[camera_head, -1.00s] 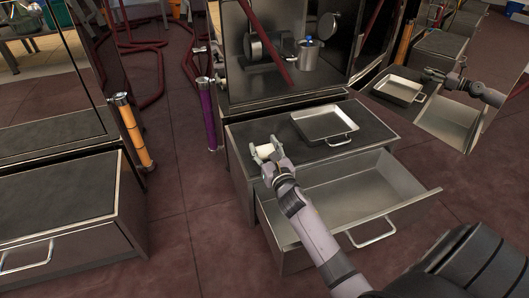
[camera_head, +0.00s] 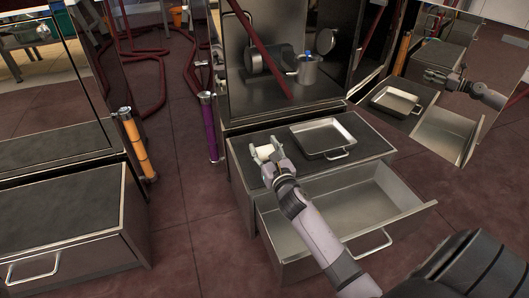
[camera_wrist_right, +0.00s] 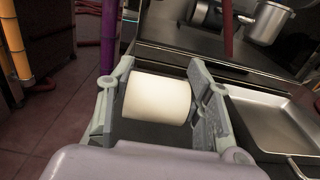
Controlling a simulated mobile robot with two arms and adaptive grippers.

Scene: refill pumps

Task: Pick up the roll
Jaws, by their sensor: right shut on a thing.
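The white roll (camera_head: 264,152) is at the left end of the dark cabinet top (camera_head: 262,137) in the head view. It also shows in the right wrist view (camera_wrist_right: 158,97), lying on its side between the fingers. My right gripper (camera_head: 265,157) is shut on the roll, with one finger at each end. Whether the roll touches the cabinet top is hard to tell. My left gripper is not in view.
A metal tray (camera_head: 348,152) lies on the cabinet top right of the gripper. An open, empty drawer (camera_head: 345,208) sticks out below my right arm. A purple post (camera_head: 209,128) stands left of the cabinet. A pot (camera_head: 308,72) stands behind.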

